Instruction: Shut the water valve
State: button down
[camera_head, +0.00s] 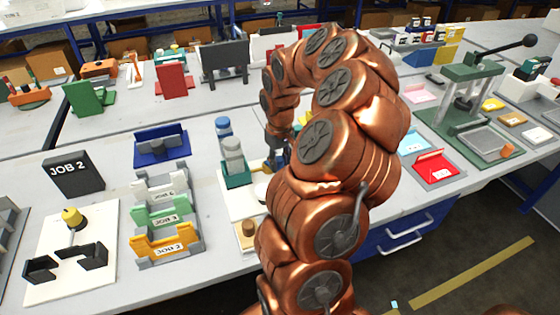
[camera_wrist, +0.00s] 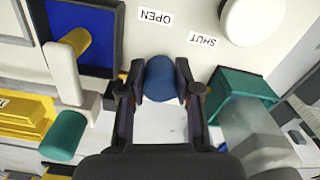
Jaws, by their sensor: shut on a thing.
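In the wrist view my gripper (camera_wrist: 162,92) has its two dark fingers on either side of a blue rounded handle (camera_wrist: 161,76), shut on it. The handle sits at a white panel, and I take it to be the water valve's. Two labels on the panel appear upside down: OPEN (camera_wrist: 154,17) and SHUT (camera_wrist: 204,40). The handle's lower part and pivot are hidden by the fingers, so its exact angle is unclear. In the head view my arm hides most of the gripper and valve.
In the wrist view a teal holder (camera_wrist: 242,86) with a grey-white cylinder is right of the fingers. A white round thing (camera_wrist: 252,18) is above right. A blue panel (camera_wrist: 98,38) with a yellow peg and a teal cylinder (camera_wrist: 64,136) are left. The head view shows a crowded bench (camera_head: 205,225).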

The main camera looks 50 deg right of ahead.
jog(key=shift+f+b, duration=0.15)
jog(key=shift+b, duration=0.3)
jog(key=m+b, duration=0.1)
jog(key=b, duration=0.1)
jog(key=a+m+b, duration=0.1)
jog(key=b, duration=0.1)
jog(key=shift+w+f+m, duration=0.15)
jog(key=shift+f+m, duration=0.05)
jog(key=shift+m, duration=0.2)
jog(key=m+b, duration=0.1)
jog(key=b, duration=0.1)
jog(key=a+m+b, duration=0.1)
jog(key=m+b, duration=0.1)
jog(key=shift+w+a+m, duration=0.15)
jog(key=shift+w+m, duration=0.15)
jog(key=m+b, duration=0.1)
jog(key=w+m+b, duration=0.1)
jog(key=m, duration=0.1)
jog(key=a+m+b, duration=0.1)
jog(key=shift+w+a+r+b, duration=0.1)
jog(key=shift+w+r+b, duration=0.05)
jog(key=shift+r+b, duration=0.15)
jog(key=shift+w+a+m+b, duration=0.15)
jog(key=shift+w+m+b, duration=0.15)
jog(key=shift+m, duration=0.65)
jog(key=shift+w+a+m+b, duration=0.2)
jog(key=shift+w+m, duration=0.1)
jog(key=shift+m, duration=0.65)
jog(key=shift+r, duration=0.1)
jog(key=shift+d, duration=0.1)
